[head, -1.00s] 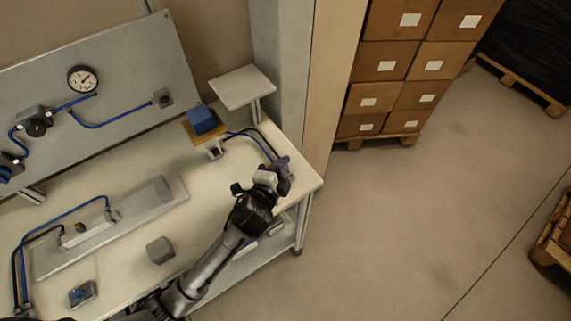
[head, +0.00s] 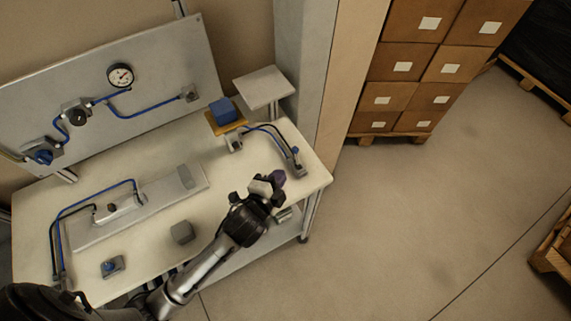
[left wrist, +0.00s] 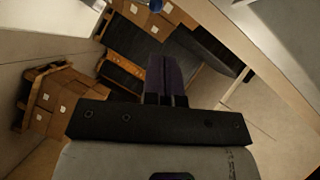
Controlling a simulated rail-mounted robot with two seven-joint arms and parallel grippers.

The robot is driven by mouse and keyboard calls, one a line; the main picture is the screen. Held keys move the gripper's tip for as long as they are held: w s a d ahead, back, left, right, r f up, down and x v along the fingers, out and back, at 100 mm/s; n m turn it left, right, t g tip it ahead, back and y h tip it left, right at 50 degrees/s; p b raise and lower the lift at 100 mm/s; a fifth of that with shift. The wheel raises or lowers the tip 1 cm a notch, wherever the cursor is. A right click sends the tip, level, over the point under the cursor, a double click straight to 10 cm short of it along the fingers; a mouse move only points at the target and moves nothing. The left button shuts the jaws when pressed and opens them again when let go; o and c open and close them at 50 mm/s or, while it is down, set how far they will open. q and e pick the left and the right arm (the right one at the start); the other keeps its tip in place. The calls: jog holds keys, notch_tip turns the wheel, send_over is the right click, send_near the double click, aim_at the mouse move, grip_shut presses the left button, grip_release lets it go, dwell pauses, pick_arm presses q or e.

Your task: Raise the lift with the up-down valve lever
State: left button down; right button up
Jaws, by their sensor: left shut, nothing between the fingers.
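The up-down valve (head: 297,162) stands near the right end of the bench, with blue and black hoses running to the lift. The lift shows as an orange plate (head: 240,124) carrying a blue block (head: 222,110), with a grey base (head: 235,142) in front. It sits low, below the white platform's top. My left gripper (head: 278,178) is shut and empty just in front of the valve, apart from it. Its purple fingers (left wrist: 163,78) are together in the left wrist view. A blue round part (left wrist: 155,4) shows at that view's top edge; I cannot tell what it is. My right gripper is out of view.
A white platform on a post (head: 262,86) stands behind the lift. A grey block (head: 182,232), a small blue-knobbed valve (head: 112,267) and a long grey unit (head: 140,208) occupy the bench. A gauge panel (head: 105,95) rises behind. Open floor lies right.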

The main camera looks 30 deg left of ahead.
pick_arm(q)
jog(key=shift+r+v, duration=0.15)
jog(key=shift+v, duration=1.15)
jog(key=shift+r+v, duration=0.15)
jog(key=shift+v, duration=1.15)
jog(key=shift+a, duration=0.2)
jog(key=s+a+f+n+g, duration=0.1)
jog(key=s+f+n+g, duration=0.45)
jog(key=s, duration=0.45)
jog(key=s+a+f+n+g, duration=0.1)
jog(key=s+f+n+g, duration=0.45)
jog(key=s, duration=0.35)
notch_tip(320, 180, up, 25)
jog(key=p, duration=2.4)
jog(key=shift+w+f+g+h, duration=0.2)
jog(key=shift+g+h, duration=0.1)
jog(key=shift+h, duration=0.1)
